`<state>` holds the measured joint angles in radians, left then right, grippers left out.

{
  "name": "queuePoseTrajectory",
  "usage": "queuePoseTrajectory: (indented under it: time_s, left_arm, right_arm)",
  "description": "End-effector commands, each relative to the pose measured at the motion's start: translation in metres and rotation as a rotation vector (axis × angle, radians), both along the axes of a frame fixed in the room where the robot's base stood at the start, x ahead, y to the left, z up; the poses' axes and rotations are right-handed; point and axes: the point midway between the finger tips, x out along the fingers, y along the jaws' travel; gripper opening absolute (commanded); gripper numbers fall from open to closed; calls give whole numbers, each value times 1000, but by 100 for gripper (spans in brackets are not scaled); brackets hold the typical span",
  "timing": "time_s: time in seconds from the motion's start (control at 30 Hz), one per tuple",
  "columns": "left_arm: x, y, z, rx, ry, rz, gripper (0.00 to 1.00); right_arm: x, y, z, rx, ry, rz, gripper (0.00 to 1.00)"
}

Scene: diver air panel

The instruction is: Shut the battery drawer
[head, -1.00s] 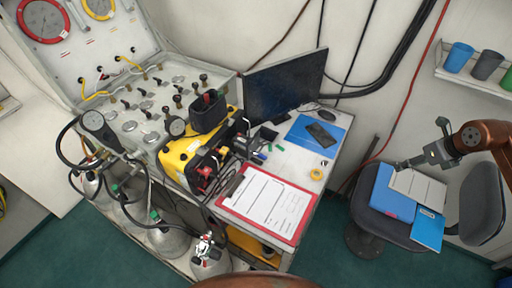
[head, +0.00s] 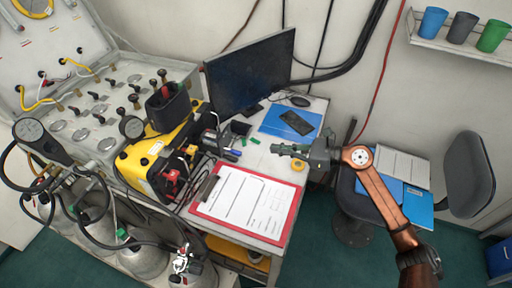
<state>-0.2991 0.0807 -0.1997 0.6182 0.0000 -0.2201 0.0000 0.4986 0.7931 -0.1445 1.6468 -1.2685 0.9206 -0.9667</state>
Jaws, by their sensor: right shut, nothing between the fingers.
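A yellow unit (head: 137,160) with black and red fittings stands between the gauge panel and the desk. I cannot pick out a separate battery drawer on it or tell how far one stands out. Another yellow thing (head: 238,252) shows under the desk top, partly hidden by it. My right gripper (head: 277,149) is shut and empty. It points left over the right edge of the desk, near a yellow tape roll (head: 298,165) and apart from the yellow unit. My left gripper is out of view.
A red clipboard (head: 284,226) lies at the desk's front, and a monitor (head: 250,72) stands behind. A phone (head: 296,122) lies on a blue folder (head: 272,121). A chair (head: 470,175) stands at right. Gas cylinders (head: 143,262) and hoses crowd the lower left.

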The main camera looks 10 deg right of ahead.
Motion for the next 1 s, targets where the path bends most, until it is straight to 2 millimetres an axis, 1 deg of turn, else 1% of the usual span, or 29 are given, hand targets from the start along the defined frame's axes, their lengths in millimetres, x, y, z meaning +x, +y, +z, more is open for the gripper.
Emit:
queuePoseTrajectory:
  time_s: [0.17, 0.4, 0.6, 0.8, 1.0]
  left_arm:
    - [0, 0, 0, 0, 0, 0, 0]
    - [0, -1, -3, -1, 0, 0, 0]
    - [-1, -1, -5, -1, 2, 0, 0]
    - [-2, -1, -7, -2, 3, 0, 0]
    - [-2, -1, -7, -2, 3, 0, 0]
  right_arm:
    - [12, 22, -3, 1, -2, 1, 0]
    - [35, 65, -15, 0, 0, 0, 0]
    - [52, 95, -24, -1, 2, 0, 0]
    - [61, 112, -29, -3, 4, 0, 0]
    - [63, 115, -29, -3, 3, -1, 0]
